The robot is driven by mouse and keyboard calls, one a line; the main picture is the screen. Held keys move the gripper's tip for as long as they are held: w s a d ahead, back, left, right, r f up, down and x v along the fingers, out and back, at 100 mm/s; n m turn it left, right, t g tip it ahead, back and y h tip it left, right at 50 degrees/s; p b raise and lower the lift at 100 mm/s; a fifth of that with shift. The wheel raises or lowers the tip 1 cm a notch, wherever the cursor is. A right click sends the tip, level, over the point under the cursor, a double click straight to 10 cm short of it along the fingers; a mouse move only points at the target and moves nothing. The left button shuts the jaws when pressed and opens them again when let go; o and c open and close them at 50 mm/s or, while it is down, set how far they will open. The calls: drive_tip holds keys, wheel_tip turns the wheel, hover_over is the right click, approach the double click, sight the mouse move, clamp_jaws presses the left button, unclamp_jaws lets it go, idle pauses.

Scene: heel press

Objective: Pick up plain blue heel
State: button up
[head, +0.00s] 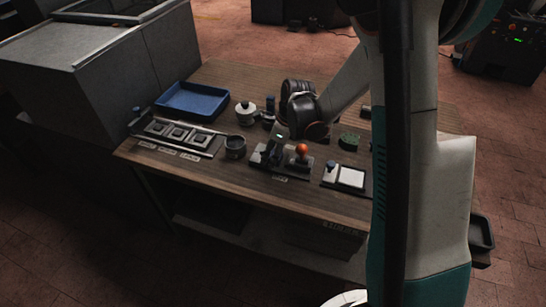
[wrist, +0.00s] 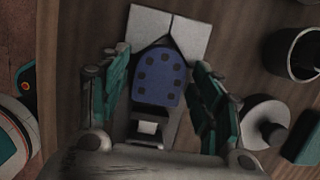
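A blue heel (wrist: 158,77) with a rounded end and several dark dots along its rim shows in the middle of the wrist view. It lies against pale grey angled plates (wrist: 168,27) that form a V. My gripper (wrist: 160,58) has its teal-padded fingers apart, one on each side of the heel, with narrow gaps visible. In the head view my gripper (head: 276,146) is low over the bench fixture with an orange ball knob (head: 302,149). My gripper hides the heel there.
A dark cup (head: 235,147) and a white pot (head: 247,112) stand left of my gripper. A blue tray (head: 192,101) lies at the back left. A white pad (head: 351,177) and green round piece (head: 349,141) are to the right.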

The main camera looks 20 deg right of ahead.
drive_tip(key=c, duration=0.6)
drive_tip(key=shift+r, duration=0.1)
